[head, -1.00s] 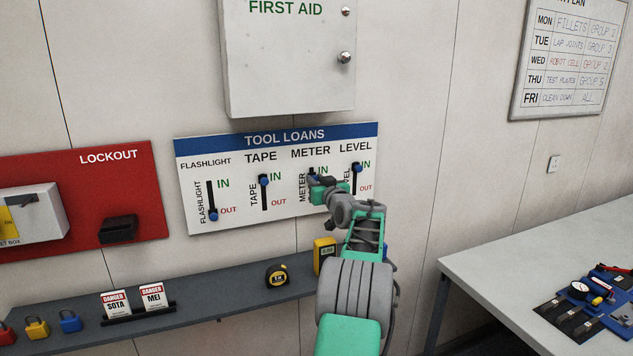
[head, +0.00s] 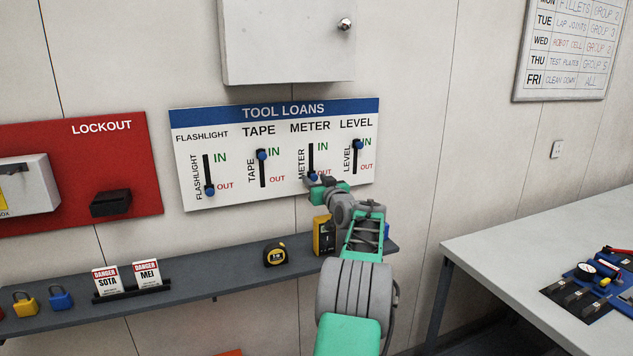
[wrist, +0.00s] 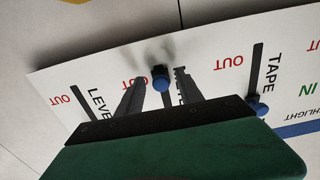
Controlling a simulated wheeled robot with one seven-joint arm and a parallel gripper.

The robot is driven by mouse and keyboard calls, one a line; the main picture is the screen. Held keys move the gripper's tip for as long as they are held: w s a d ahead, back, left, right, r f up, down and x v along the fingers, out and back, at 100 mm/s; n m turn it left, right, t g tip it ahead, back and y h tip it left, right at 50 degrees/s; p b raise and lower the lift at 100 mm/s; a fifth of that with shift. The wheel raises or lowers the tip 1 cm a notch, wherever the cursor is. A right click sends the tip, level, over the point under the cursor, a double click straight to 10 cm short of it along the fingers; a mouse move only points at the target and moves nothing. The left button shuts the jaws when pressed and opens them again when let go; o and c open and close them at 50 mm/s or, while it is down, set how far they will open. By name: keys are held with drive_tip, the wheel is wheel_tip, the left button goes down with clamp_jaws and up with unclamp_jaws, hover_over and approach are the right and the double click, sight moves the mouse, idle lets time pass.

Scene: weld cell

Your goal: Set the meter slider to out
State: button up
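The meter slider (head: 313,176) is a blue knob in a black vertical slot on the white tool loans board (head: 280,194). It sits at the bottom end of its slot, beside the OUT label. In the wrist view, turned nearly upside down, the blue meter knob (wrist: 161,82) shows between my two fingers. My gripper (wrist: 157,88) is open around the knob, with a finger on each side and visible gaps. In the head view my gripper (head: 318,181) is at the slot's lower end and partly covers the meter's OUT label.
The tape slider (head: 262,155) and level slider (head: 358,143) are up at IN; the flashlight slider (head: 209,190) is down at OUT. Below, a grey shelf (head: 215,284) holds a tape measure (head: 275,254) and a yellow meter (head: 324,236). A first aid cabinet (head: 285,40) hangs above.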

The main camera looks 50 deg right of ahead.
drive_tip(key=b+v, duration=0.2)
drive_tip(key=v, duration=0.5)
drive_tip(key=shift+s+a+b, duration=0.2)
drive_tip(key=shift+s+b, duration=0.15)
drive_tip(key=shift+b, duration=0.05)
